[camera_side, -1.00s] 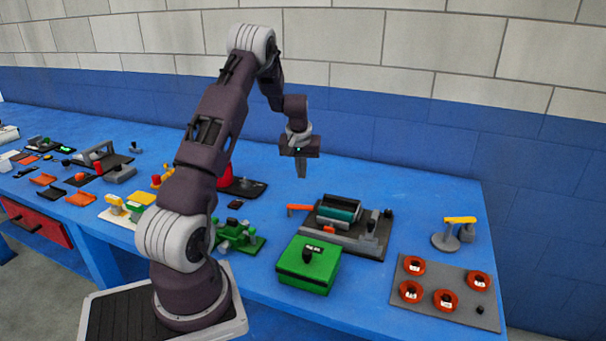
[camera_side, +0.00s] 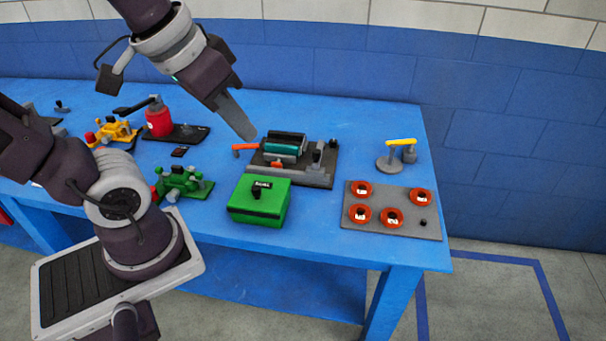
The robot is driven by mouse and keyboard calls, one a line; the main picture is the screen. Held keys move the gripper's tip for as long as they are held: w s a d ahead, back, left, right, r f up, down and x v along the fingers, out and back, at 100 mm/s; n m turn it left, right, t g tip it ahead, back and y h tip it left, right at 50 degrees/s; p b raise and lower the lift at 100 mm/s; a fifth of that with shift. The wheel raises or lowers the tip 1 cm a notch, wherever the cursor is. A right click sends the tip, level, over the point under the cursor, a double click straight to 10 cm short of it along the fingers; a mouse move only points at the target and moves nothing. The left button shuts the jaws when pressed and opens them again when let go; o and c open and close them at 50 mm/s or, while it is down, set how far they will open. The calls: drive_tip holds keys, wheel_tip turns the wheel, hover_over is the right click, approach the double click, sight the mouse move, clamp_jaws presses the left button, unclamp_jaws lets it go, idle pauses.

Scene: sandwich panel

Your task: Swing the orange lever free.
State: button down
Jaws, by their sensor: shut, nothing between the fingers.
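The orange lever (camera_side: 243,147) sticks out to the left from a dark base plate (camera_side: 325,180), which carries a teal and black roller block (camera_side: 285,146) and grey parts. A second small orange piece (camera_side: 279,164) shows at the front of the block. My gripper (camera_side: 247,133) is shut and empty, its fingers pointing down and right. In the picture the fingertips lie just above the lever's left part. I cannot tell whether they touch it or how high above it they are.
A green box (camera_side: 260,201) stands in front of the base plate. To the right are a grey plate with red rings (camera_side: 435,232) and a yellow-handled grey piece (camera_side: 391,163). A red container (camera_side: 159,121) stands to the left. Bare blue table lies behind the block.

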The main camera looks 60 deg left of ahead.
drive_tip(key=w+a+n+y, duration=0.1)
drive_tip(key=w+a+n, duration=0.3)
drive_tip(key=w+a, duration=0.75)
drive_tip(key=n+g+y, duration=0.2)
drive_tip(key=n+g, duration=0.1)
drive_tip(key=n, duration=0.4)
hover_over(253, 145)
drive_tip(key=w+a, duration=0.1)
drive_tip(key=a, duration=0.1)
wheel_tip(253, 145, down, 21)
drive_tip(key=x, duration=0.9)
drive_tip(key=shift+s+a+f, duration=0.1)
drive_tip(key=shift+a+f, duration=0.15)
drive_tip(key=shift+f, duration=0.1)
drive_tip(key=d, duration=0.1)
drive_tip(key=s+d, duration=0.1)
drive_tip(key=shift+s+d+f, duration=0.2)
drive_tip(key=shift+d+f, duration=0.05)
drive_tip(key=shift+f, duration=0.1)
drive_tip(key=shift+s+d, duration=0.2)
drive_tip(key=shift+d, duration=0.2)
drive_tip(key=shift+d, duration=0.1)
drive_tip(key=shift+s+d+m, duration=0.3)
drive_tip(key=shift+d+m, duration=0.4)
